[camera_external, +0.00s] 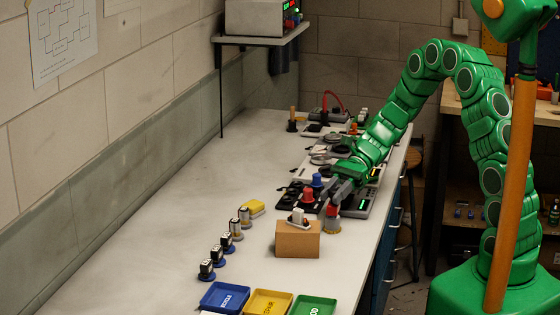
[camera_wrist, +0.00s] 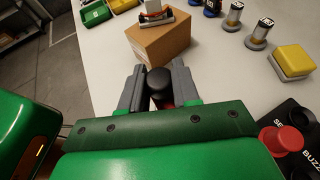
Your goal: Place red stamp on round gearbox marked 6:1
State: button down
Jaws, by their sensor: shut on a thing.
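My gripper (camera_external: 336,200) is low over the right edge of the bench. In the wrist view my gripper (camera_wrist: 158,85) is shut on the black knob of the red stamp (camera_wrist: 158,82). No 6:1 marking is readable.
A cardboard box (camera_external: 298,244) bearing a small white device (camera_external: 298,217) stands close to my gripper. Blue (camera_external: 224,298), yellow (camera_external: 268,303) and green (camera_external: 314,308) trays lie in front. A yellow block (camera_external: 252,207) and a dark panel with a red button (camera_wrist: 280,140) are near. The left bench is clear.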

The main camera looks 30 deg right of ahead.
jog(key=shift+f, duration=0.5)
jog(key=shift+f, duration=0.1)
jog(key=c, duration=0.8)
grip_release()
jog(key=shift+w+d+r, duration=0.1)
jog(key=shift+d+r, duration=0.05)
jog(key=shift+r, duration=0.05)
jog(key=v, duration=1.1)
jog(key=shift+w+d+r, duration=0.1)
jog(key=shift+w+d, duration=0.05)
jog(key=shift+d, duration=0.2)
